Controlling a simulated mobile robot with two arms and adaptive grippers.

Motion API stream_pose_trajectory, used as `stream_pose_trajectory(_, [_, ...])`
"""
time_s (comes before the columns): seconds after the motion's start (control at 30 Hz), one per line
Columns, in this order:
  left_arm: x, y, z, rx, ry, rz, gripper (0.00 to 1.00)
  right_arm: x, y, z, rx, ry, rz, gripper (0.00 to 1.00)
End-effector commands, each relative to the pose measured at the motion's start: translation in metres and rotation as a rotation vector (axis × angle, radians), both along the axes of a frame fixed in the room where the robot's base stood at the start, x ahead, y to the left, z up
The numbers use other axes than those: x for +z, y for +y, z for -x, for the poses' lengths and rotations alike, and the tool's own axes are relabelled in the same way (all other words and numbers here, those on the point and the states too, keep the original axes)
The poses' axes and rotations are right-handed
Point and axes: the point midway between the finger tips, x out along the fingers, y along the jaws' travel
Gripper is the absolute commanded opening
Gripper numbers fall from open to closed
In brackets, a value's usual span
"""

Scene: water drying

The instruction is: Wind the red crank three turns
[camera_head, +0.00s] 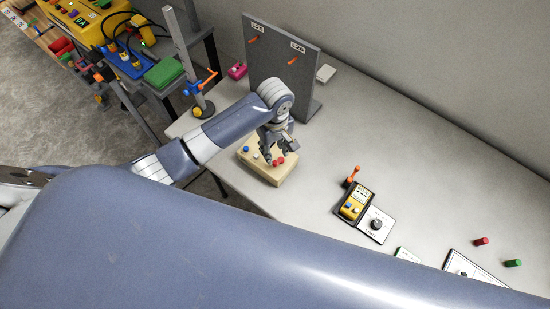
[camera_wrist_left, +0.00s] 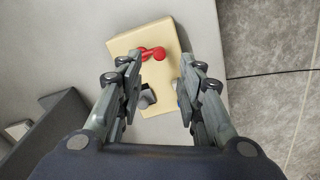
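A beige block (camera_head: 272,176) stands on the grey table below my left gripper, with small red, blue and white knobs on top. The red crank (camera_wrist_left: 151,53) shows in the left wrist view as a short bar with round red ends on the block's top. In the head view its red parts (camera_head: 280,160) sit just below the gripper. My left gripper (camera_wrist_left: 158,75) is open, its two fingers apart over the block, and nothing is held between them. A grey knob (camera_wrist_left: 147,98) shows between the fingers. Whether a finger touches the crank cannot be told. My right gripper is not in view.
A grey upright panel (camera_head: 275,55) with orange levers stands behind the arm. A yellow device (camera_head: 354,205) with an orange lever lies to the right. Red (camera_head: 481,241) and green (camera_head: 513,263) pegs lie farther right.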

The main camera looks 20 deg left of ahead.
Motion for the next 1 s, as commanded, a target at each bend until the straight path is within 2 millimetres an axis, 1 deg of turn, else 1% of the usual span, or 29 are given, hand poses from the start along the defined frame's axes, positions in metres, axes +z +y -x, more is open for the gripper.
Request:
stream_pose_trajectory(0.1, [-0.022,0.000,0.001,-0.001,0.002,-0.001,0.34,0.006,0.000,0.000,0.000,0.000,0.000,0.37])
stream_pose_trajectory(0.2, [-0.039,-0.001,0.001,-0.002,0.003,0.000,0.34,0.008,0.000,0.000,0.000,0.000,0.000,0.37])
stream_pose_trajectory(0.4, [-0.061,-0.001,0.000,-0.002,0.001,0.001,0.34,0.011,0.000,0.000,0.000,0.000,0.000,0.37])
stream_pose_trajectory(0.6, [-0.070,-0.001,0.000,-0.002,-0.001,0.001,0.34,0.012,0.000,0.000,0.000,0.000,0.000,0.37])
stream_pose_trajectory(0.87, [-0.071,-0.001,0.000,-0.003,-0.002,0.002,0.34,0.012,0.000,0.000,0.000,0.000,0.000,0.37])
stream_pose_trajectory(0.9, [-0.071,-0.001,0.000,-0.003,-0.002,0.002,0.29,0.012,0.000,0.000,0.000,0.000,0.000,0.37])
stream_pose_trajectory(0.97, [-0.071,-0.001,0.000,-0.003,-0.002,0.002,0.16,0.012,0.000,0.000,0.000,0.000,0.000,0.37])
stream_pose_trajectory(1.0, [-0.071,-0.001,0.000,-0.003,-0.002,0.002,0.07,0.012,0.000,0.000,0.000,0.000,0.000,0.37])
